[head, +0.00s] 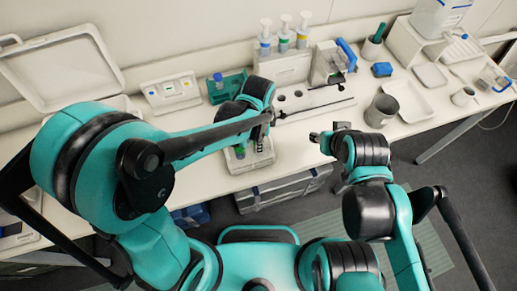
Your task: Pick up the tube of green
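A small pale rack (236,168) stands near the front edge of the bench, below my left gripper. A tube with green (240,152) stands upright in its left part. My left gripper (264,134) is over the right part of the rack, to the right of the green tube; its fingers are small and dark, and I cannot see whether they hold anything. My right gripper (318,137) is by the bench's front edge, right of the rack and apart from it; its finger opening is not clear.
Behind are a teal rack with a blue-capped tube (218,80), pump bottles (284,35), and a grey block with round holes (318,97). A metal beaker (381,110) and white tray (410,101) stand right. My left arm hides part of the bench.

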